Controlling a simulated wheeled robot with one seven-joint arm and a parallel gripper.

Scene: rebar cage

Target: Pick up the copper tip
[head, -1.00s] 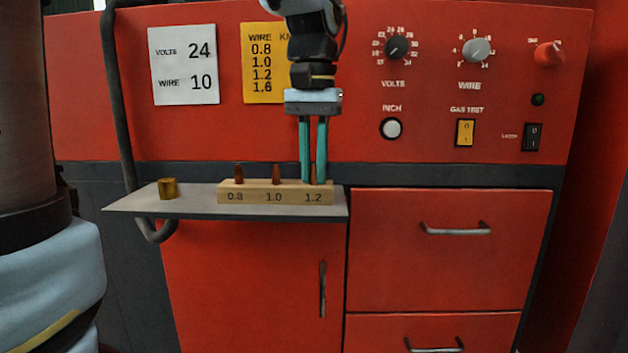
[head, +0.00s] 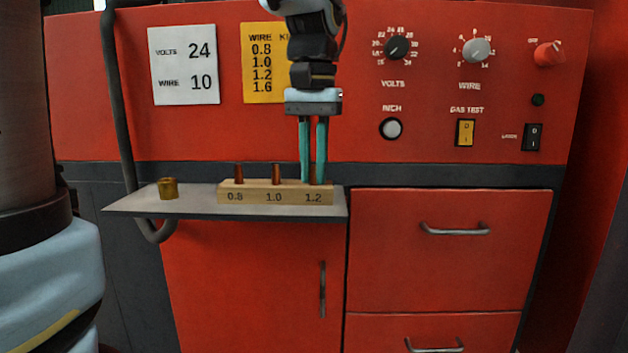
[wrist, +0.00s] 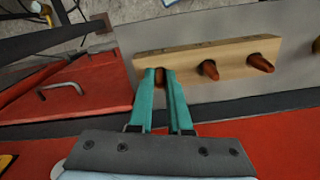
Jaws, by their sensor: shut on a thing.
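My gripper (head: 313,182) points straight down at the 1.2 place of the wooden block (head: 274,197). In the wrist view its teal fingers (wrist: 159,82) are shut on a copper tip (wrist: 159,77) at that end of the block. In the head view the fingers mostly hide this tip. Two other copper tips stand upright in the block, at 0.8 (head: 239,173) and at 1.0 (head: 276,174). They also show in the wrist view, the 1.0 tip (wrist: 208,69) nearer my fingers and the 0.8 tip (wrist: 262,62) farther off.
The block sits on a grey shelf (head: 190,205) on the red machine front. A brass piece (head: 168,189) stands at the shelf's left. A dark hose (head: 116,110) runs down the left. Knobs and switches are on the panel at right, above drawers with handles (head: 455,229).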

